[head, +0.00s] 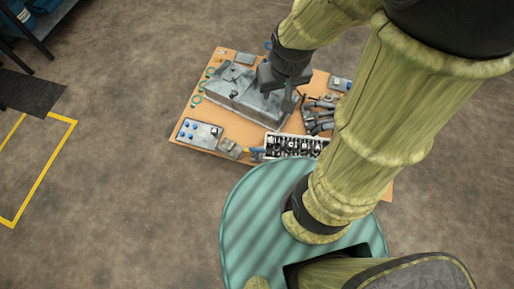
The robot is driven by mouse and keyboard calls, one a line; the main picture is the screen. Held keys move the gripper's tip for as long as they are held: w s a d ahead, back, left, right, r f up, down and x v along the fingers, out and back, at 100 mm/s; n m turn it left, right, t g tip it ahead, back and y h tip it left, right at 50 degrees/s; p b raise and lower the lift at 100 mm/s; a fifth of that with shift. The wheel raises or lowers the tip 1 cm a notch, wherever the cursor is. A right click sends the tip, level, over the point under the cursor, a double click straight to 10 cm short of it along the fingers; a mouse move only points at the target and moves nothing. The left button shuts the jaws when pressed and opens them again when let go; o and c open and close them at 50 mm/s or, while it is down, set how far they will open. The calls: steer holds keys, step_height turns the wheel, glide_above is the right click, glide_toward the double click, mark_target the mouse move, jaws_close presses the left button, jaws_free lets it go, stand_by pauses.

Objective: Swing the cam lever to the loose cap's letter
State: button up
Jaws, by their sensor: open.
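My gripper (287,93) is dark and hangs over the right part of a large grey metal housing (237,98) on a tan board (190,151). My gripper is open, and I see nothing between its fingers. Whether it touches the housing I cannot tell. I cannot tell whether this part is the cam lever. No loose cap can be made out for sure, and no letter is legible at this size.
A pale plate with blue round parts (201,133) lies at the board's left corner. Green rings (197,99) lie along the left edge. Dark pipe-like parts (319,117) lie right of the housing. My arm hides the board's right side.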

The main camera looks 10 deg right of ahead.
stand_by(0.4)
steer(key=shift+c, duration=1)
steer(key=w+d+f+m+g+y+b, duration=0.25)
steer(key=f+m+b, duration=0.25)
steer(key=f+b, duration=0.75)
steer(key=w+d+f+m+g+y+b, duration=0.15)
steer(key=w+f+m+b, duration=0.4)
steer(key=f, duration=1.15)
steer(key=w+d+f+m+g+y+b, duration=0.15)
steer(key=f+m+b, duration=0.35)
steer(key=f+b, duration=0.85)
steer(key=w+d+f+m+t+y+b, duration=0.1)
steer(key=d+f+m+y+b, duration=0.2)
steer(key=f, duration=0.4)
steer(key=w+d+f+m+t+y+b, duration=0.2)
steer(key=f+m+b, duration=0.3)
steer(key=f+b, duration=0.3)
steer(key=w+d+f+m+t+y+b, duration=0.1)
steer(key=d+f+m+y+b, duration=0.3)
steer(key=f, duration=0.4)
steer(key=shift+w+d+f+b, duration=0.25)
steer(key=shift+w+d+b, duration=0.1)
steer(key=shift+b, duration=0.55)
steer(key=shift+t, duration=0.25)
